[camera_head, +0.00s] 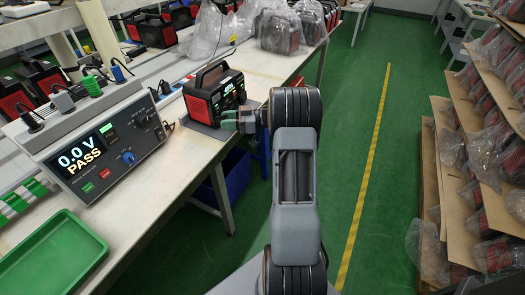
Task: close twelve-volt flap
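A red and black power station (214,92) with a carry handle stands on a grey plate on the white workbench. Its front, with small green markings, faces right, toward my arm. The twelve-volt flap is too small or hidden behind my gripper to make out. My gripper (228,120), with greenish-grey fingertips, is at the lower front of the power station. The fingertips are close to that face; I cannot tell whether they touch it. The fingers look close together, and whether they are open or shut is unclear.
A grey tester (108,150) reading "0.0 V PASS" sits left on the white bench (180,165), with a green tray (50,255) nearer. Bagged units (280,32) stand behind. A blue bin (228,175) is below. Green floor lies right, before a rack (465,170).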

